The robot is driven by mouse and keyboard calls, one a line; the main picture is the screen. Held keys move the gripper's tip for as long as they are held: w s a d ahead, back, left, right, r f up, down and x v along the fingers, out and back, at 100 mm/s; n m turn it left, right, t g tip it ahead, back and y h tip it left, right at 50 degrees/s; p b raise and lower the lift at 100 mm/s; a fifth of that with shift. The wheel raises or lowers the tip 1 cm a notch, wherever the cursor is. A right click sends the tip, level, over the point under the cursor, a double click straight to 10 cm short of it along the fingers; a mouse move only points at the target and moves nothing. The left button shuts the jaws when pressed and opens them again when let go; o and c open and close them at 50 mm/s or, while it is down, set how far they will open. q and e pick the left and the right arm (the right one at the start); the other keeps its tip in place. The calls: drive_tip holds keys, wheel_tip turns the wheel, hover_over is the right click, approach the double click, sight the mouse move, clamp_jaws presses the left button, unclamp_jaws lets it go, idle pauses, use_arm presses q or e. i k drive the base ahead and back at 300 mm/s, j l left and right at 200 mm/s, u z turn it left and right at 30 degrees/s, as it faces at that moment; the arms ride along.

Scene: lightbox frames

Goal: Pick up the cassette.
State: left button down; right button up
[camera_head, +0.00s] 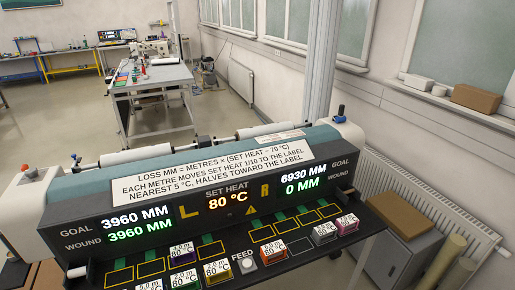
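Several small cassettes with white labels lie on the dark front shelf of a machine (200,200). They include a purple one (181,256), a green-edged one (184,279), two orange ones (216,271) (274,251), a whitish one (325,233) and a pink one (347,224). Several labels read 80 °C; the metre figures are small and partly unclear. Another label is cut off at the bottom edge. Yellow-outlined slots behind them look empty. Neither of my grippers is in view.
The panel shows SET HEAT 80 °C, left GOAL and WOUND both 3960 MM, right GOAL 6930 MM and WOUND 0 MM. A FEED button (249,263) sits among the cassettes. A cabinet with a brown box (405,217) stands right. A workbench (155,78) stands behind.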

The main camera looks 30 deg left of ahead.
sight(181, 253)
drive_tip(key=u, duration=2.05)
